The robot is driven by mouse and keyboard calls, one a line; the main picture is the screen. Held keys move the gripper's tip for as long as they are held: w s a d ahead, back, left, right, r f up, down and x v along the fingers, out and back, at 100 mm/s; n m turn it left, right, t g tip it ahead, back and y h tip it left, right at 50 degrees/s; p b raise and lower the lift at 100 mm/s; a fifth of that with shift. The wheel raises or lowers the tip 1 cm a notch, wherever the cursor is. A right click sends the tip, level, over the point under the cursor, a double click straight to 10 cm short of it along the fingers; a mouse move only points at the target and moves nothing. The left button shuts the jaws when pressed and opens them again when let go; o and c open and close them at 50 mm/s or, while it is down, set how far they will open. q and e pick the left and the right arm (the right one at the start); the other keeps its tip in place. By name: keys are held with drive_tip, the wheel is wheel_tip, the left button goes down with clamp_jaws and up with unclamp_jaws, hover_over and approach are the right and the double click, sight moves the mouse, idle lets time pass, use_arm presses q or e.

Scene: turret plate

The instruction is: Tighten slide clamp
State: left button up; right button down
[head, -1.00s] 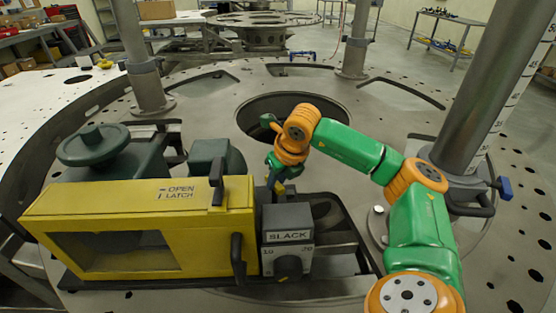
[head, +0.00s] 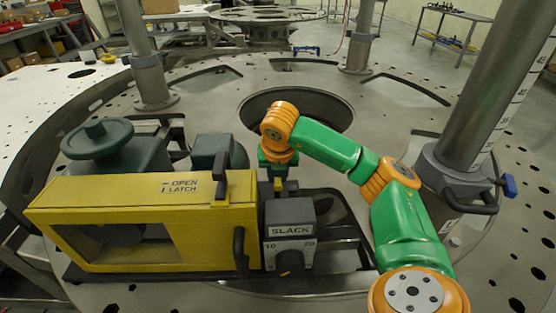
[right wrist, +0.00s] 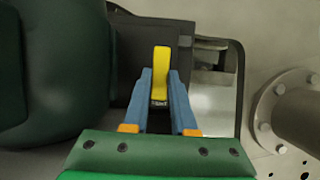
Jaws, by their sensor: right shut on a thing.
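The grey block marked SLACK (head: 290,216), with a round dark knob (head: 290,262) between the marks 10 and 20, stands at the right end of the yellow housing. A yellow lever (right wrist: 161,62) stands up behind the block; in the head view it is mostly hidden. My right gripper (head: 278,184) points down behind the block. In the right wrist view, the blue fingers of my right gripper (right wrist: 159,85) are on either side of the lever and shut on it. My left gripper is not in view.
The yellow housing (head: 110,205) marked OPEN LATCH has a black latch handle (head: 219,184) on top. A dark green valve body (head: 115,155) stands behind it. A thick grey post (head: 490,95) rises at the right. The plate around the central hole (head: 296,98) is mostly bare.

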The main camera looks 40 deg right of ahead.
idle(0.3)
drive_tip(key=c, duration=0.7)
unclamp_jaws()
drive_tip(key=v, duration=0.6)
drive_tip(key=shift+r, duration=0.25)
drive_tip(key=shift+s+a+r, duration=0.2)
drive_tip(key=shift+r, duration=0.1)
drive_tip(key=shift+f, duration=0.1)
